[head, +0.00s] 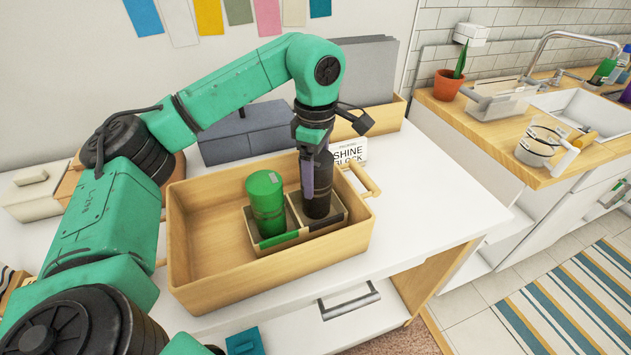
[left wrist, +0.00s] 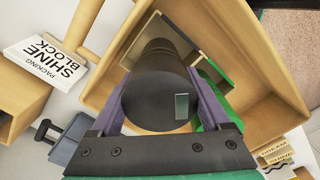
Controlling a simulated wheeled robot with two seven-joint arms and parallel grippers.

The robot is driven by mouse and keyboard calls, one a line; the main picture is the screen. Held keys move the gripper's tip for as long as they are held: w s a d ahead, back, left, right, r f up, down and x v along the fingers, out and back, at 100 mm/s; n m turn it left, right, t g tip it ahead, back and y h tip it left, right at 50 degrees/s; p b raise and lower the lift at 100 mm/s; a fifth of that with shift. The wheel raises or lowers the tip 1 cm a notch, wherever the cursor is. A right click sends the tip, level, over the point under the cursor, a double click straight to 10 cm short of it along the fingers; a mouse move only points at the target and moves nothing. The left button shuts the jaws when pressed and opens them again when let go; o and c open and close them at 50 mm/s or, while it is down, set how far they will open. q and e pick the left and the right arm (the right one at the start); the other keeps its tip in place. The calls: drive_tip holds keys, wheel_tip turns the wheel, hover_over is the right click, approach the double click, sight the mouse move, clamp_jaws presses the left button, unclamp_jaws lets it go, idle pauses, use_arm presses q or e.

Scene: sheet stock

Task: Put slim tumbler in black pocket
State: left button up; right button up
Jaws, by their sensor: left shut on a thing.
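The slim tumbler is a black cylinder (head: 319,190), standing about upright with its lower end within the right-hand pocket, the black pocket (head: 328,226) with a dark front strip. Whether its base touches the floor of the pocket is hidden. My left gripper (head: 316,170) comes down from above and is shut on the tumbler's upper part. In the left wrist view the black tumbler (left wrist: 158,100) sits between both fingers, a small grey label on it. A green tumbler (head: 267,203) stands in the left-hand pocket with a green strip (head: 278,239). My right gripper is not in view.
A wooden tray (head: 205,273) surrounds the two pockets, with free room at its left. A grey box (head: 240,135) is behind the tray. White counter is clear at right (head: 430,200).

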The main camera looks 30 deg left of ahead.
sight(317, 157)
use_arm(q)
drive_tip(key=shift+f, duration=1.1)
drive_tip(key=o, duration=1.5)
drive_tip(key=shift+r, duration=0.45)
wheel_tip(317, 157, up, 6)
drive_tip(key=shift+r, duration=0.15)
wheel_tip(317, 157, up, 5)
drive_tip(key=shift+r+p, duration=0.2)
drive_tip(key=shift+p, duration=0.65)
